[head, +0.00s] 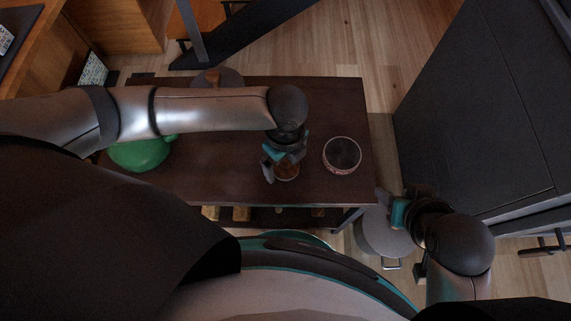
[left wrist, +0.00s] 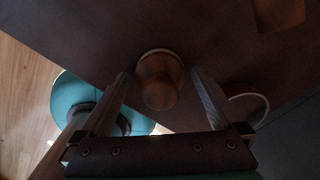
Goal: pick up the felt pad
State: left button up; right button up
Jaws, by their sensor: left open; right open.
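I cannot make out a felt pad for certain in either view. A small round wood-coloured thing with a pale rim (left wrist: 160,82) is on the dark table, and it also shows in the head view (head: 288,172). I cannot tell if it is the pad. My left gripper (head: 281,163) is open above the table, with its fingers on either side of that thing in the left wrist view. I cannot tell whether they touch it. My right gripper (head: 391,208) is open and empty, off the table's front right corner.
The dark table (head: 225,180) also holds a round bowl (head: 342,154) to the right, a green rounded thing (head: 140,153) at left, and a grey disc with a wooden handle (head: 228,77) at the back, partly behind my left arm. A dark cabinet (head: 475,110) stands right.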

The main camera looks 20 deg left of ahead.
pick_arm(q)
jog(key=c, duration=1.2)
jog(key=shift+c, duration=0.2)
jog(key=shift+r+p, duration=0.4)
jog(key=shift+r, duration=0.15)
notch_tip(320, 180, up, 2)
jog(key=shift+r+p, duration=0.1)
jog(key=shift+p, duration=0.6)
notch_tip(320, 180, up, 6)
jog(key=p, duration=0.3)
jog(key=shift+r, duration=0.1)
notch_tip(320, 180, up, 10)
jog(key=p, duration=0.5)
jog(key=shift+r+p, duration=0.2)
jog(key=shift+p, duration=0.1)
pick_arm(e)
jog(key=s+d+f+g, duration=0.2)
jog(key=s+f, duration=0.2)
jog(key=f, duration=0.5)
jog(key=s+d+f+g+h, duration=0.1)
jog(key=s+f, duration=0.3)
jog(key=f, duration=0.5)
jog(key=shift+d+f+g, duration=0.3)
jog(key=shift+d+g, duration=0.1)
jog(key=shift+d, duration=0.45)
